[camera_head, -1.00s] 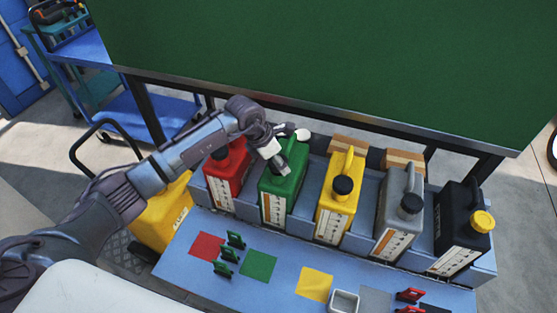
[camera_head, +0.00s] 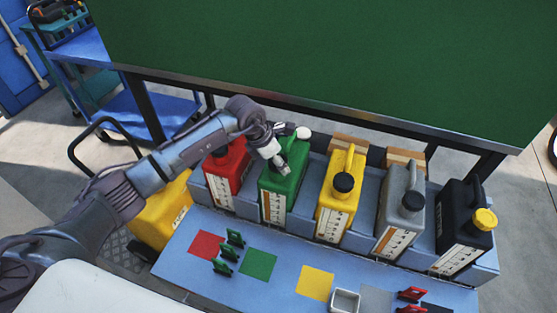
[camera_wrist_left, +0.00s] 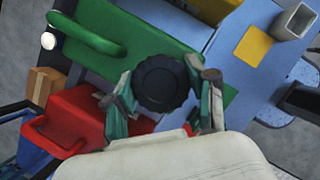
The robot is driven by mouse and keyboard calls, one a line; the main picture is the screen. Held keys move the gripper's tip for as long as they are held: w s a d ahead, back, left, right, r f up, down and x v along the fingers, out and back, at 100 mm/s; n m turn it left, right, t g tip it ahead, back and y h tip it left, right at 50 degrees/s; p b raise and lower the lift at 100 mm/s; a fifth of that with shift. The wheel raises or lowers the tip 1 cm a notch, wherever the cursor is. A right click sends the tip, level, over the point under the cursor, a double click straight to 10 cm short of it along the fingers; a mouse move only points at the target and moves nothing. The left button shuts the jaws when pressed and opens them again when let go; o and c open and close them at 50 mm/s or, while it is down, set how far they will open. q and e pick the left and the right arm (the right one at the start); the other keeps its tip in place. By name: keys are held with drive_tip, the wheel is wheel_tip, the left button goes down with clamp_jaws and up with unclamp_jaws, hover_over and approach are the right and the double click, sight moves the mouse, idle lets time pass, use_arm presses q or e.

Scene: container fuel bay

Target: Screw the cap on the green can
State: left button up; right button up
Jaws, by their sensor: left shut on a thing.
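The green can (camera_head: 285,190) stands upright in the blue rack between the red can and the yellow can. My left gripper (camera_head: 281,167) points down at the front part of its top. In the left wrist view, the left gripper (camera_wrist_left: 162,90) has its fingers on both sides of a round black cap (camera_wrist_left: 163,80) and is shut on it. The cap lies over the front end of the green can (camera_wrist_left: 140,45). The spout beneath is hidden, so I cannot tell how far the cap is seated. My right gripper is not in view.
The red can (camera_head: 228,168) is close on the left, and the yellow can (camera_head: 335,205), grey can (camera_head: 393,225) and black can (camera_head: 455,220) stand to the right. Small green clips (camera_head: 225,267) and colored squares lie in front. A green wall panel (camera_head: 340,60) is behind.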

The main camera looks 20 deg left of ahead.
use_arm(q)
drive_tip(key=shift+f, duration=0.25)
